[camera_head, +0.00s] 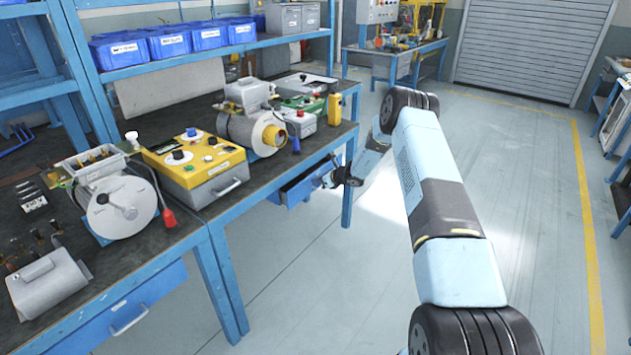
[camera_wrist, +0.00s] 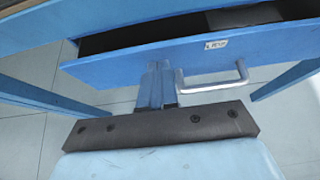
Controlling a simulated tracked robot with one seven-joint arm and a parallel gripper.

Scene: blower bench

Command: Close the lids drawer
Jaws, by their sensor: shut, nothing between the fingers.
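A blue drawer (camera_head: 297,192) under the far part of the blue workbench stands partly open. In the wrist view its front (camera_wrist: 130,70) spans the picture, with a silver bar handle (camera_wrist: 213,84), a small label too blurred to read, and a dark gap above it. I take it for the lids drawer. My gripper (camera_wrist: 158,68) is shut and empty, its fingertips at the drawer front just left of the handle. I cannot tell whether they touch it. In the head view my gripper (camera_head: 328,180) is at the drawer's right end.
A second blue drawer (camera_head: 130,310) with a silver handle is under the near part of the bench. A blower (camera_head: 258,130), a yellow control box (camera_head: 195,165) and other equipment stand on the bench top. A bench leg (camera_head: 348,188) is beside my gripper. The floor to the right is clear.

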